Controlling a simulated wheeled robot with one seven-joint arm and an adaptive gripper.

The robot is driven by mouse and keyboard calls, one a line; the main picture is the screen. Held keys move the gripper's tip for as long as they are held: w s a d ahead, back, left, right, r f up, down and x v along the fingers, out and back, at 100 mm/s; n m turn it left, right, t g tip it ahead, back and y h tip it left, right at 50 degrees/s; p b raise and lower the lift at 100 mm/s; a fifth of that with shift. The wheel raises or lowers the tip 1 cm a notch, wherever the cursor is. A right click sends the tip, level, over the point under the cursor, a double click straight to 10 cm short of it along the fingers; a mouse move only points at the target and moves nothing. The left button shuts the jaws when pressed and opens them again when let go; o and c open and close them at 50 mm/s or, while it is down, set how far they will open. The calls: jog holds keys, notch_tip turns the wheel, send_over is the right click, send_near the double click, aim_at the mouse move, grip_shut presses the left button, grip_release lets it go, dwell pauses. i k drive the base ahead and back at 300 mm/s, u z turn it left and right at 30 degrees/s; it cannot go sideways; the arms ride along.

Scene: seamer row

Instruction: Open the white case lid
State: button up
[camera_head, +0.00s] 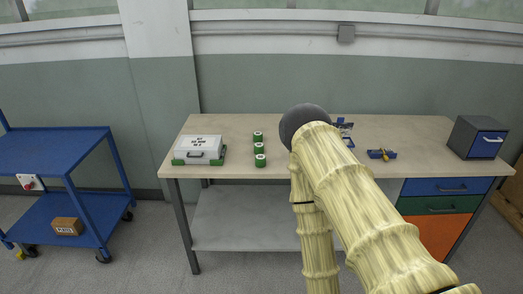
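The white case (198,146) stands on the left part of the workbench top, near its front edge. Its lid is down, with dark lettering on top, and a dark handle shows on its front side. Green pieces show at its lower corners. My arm rises from the lower right across the middle of the view, well to the right of the case, and ends in a dark rounded joint over the bench. My gripper is not visible in this view. Nothing of mine touches the case.
Several green-and-white cylinders (259,148) stand in a row right of the case. Small blue items (382,154) lie right of my arm. A dark box with a blue drawer (478,138) stands at the right end. A blue cart (58,150) stands left of the workbench (225,122).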

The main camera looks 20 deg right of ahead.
aim_at(188, 146)
jog(key=z, duration=0.35)
jog(key=i, duration=1.25)
jog(key=z, duration=0.15)
